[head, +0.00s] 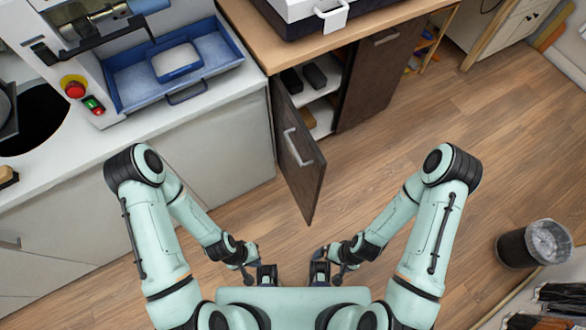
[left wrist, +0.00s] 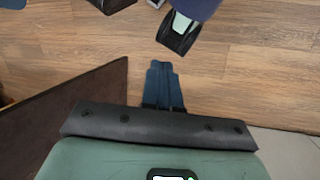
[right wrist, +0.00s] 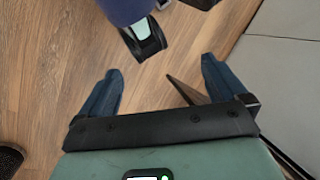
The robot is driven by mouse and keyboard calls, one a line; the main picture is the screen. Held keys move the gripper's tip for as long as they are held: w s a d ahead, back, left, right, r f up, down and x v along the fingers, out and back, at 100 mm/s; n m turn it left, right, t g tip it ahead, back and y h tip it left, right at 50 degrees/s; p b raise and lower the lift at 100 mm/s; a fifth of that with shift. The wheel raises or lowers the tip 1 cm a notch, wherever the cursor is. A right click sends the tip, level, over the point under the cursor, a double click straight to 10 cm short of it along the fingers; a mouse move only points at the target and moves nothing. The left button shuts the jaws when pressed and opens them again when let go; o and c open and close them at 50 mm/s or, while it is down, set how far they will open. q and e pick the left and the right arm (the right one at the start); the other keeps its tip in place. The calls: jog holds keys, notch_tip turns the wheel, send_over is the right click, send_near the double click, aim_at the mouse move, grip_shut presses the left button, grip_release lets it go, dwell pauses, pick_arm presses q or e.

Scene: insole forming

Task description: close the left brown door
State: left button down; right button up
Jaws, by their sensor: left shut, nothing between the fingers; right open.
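The left brown door (head: 298,155) stands ajar, swung out from the cabinet into the room, with a pale bar handle (head: 298,146) on its face. In the left wrist view a dark brown panel (left wrist: 75,115), which looks like this door, lies left of the fingers. My left gripper (head: 267,275) is shut and empty, low in the head view and apart from the door; its fingertips touch each other in the left wrist view (left wrist: 162,68). My right gripper (head: 319,272) is open and empty beside it; its fingers are wide apart in the right wrist view (right wrist: 160,75).
The right brown door (head: 380,75) is closed. Dark items (head: 303,79) sit on white shelves inside the open cabinet. A wooden counter (head: 262,40) lies above, and a white counter with a blue tray (head: 125,95) is left. A bin (head: 533,244) stands right on mostly clear floor.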

aim_at(316, 186)
pick_arm(q)
jog(key=w+d+m+t+h+b, duration=0.1)
jog(key=w+m+t+h+b, duration=0.3)
jog(key=w+m+t+b, duration=0.7)
jog(key=w+d+r+m+g+h+b, duration=0.25)
jog(key=w+r+m+h+b, duration=0.35)
jog(key=h+b, duration=0.3)
jog(key=x, duration=0.4)
jog(key=b+x, duration=0.1)
jog(key=x, duration=0.3)
jog(key=s+r+x, duration=0.1)
jog(key=x, duration=0.4)
jog(key=shift+d+r+b, duration=0.15)
jog(key=shift+d+b, duration=0.2)
jog(key=shift+w+d, duration=0.2)
jog(key=shift+d, duration=0.35)
pick_arm(e)
jog(key=w+d+f+t, duration=0.1)
jog(key=w+d+f, duration=0.1)
jog(key=f, duration=0.5)
jog(key=w+d+f+t+h, duration=0.1)
jog(key=w+d+f, duration=0.1)
jog(key=f, duration=0.6)
jog(key=w+d+f+m+t, duration=0.1)
jog(key=w+f, duration=0.3)
jog(key=f, duration=0.4)
jog(key=shift+d+f+h, duration=0.15)
jog(key=shift+d+h, duration=0.25)
jog(key=shift+d, duration=0.05)
